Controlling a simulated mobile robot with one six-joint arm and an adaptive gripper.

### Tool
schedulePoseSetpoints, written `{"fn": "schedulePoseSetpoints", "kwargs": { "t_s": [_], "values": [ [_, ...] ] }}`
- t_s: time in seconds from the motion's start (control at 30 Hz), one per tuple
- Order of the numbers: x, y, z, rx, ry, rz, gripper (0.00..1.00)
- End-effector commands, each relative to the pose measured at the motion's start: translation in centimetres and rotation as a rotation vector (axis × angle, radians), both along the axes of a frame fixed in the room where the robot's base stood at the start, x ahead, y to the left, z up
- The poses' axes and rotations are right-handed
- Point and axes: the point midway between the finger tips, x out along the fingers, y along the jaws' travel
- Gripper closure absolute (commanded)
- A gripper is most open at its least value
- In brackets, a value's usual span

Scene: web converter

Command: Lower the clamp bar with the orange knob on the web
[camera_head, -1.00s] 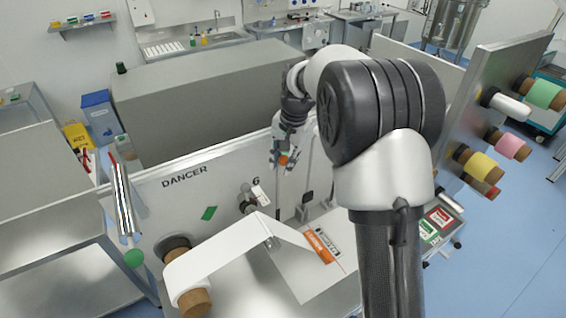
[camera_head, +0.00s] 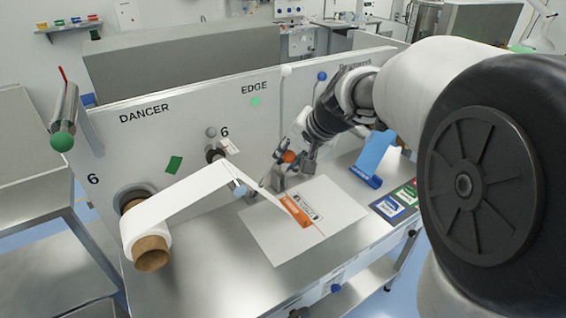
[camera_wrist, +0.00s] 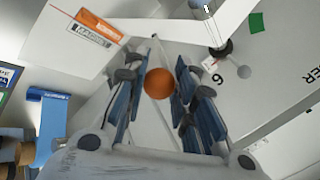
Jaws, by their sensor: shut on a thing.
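The orange knob (camera_head: 289,156) sits just above the table in front of the white panel, and in the wrist view the orange knob (camera_wrist: 159,83) lies between my fingers. My gripper (camera_head: 285,160) is shut on it, with blue-padded fingers on both sides in the wrist view. The clamp bar under the knob is mostly hidden by my fingers. The white web (camera_head: 185,195) runs from a roll at the lower left to a flat sheet with an orange label (camera_head: 295,210). The knob is near the sheet's back edge; I cannot tell whether the bar touches the web.
A blue knob (camera_head: 321,76) and a pale knob (camera_head: 286,71) stand on thin rods by the panel (camera_head: 150,150). The table front (camera_head: 250,285) is clear.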

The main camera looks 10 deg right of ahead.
Motion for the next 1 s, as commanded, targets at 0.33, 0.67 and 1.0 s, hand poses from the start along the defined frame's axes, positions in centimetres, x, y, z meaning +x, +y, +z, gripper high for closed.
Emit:
{"fn": "schedulePoseSetpoints", "kwargs": {
  "t_s": [0.33, 0.67, 1.0],
  "values": [
    [-4.2, -1.3, -4.7, -0.001, 0.009, 0.000, 1.00],
    [-6.4, -2.0, -6.9, -0.001, 0.013, 0.004, 1.00],
    [-6.9, -2.1, -7.4, 0.000, 0.016, 0.004, 1.00]
  ]
}}
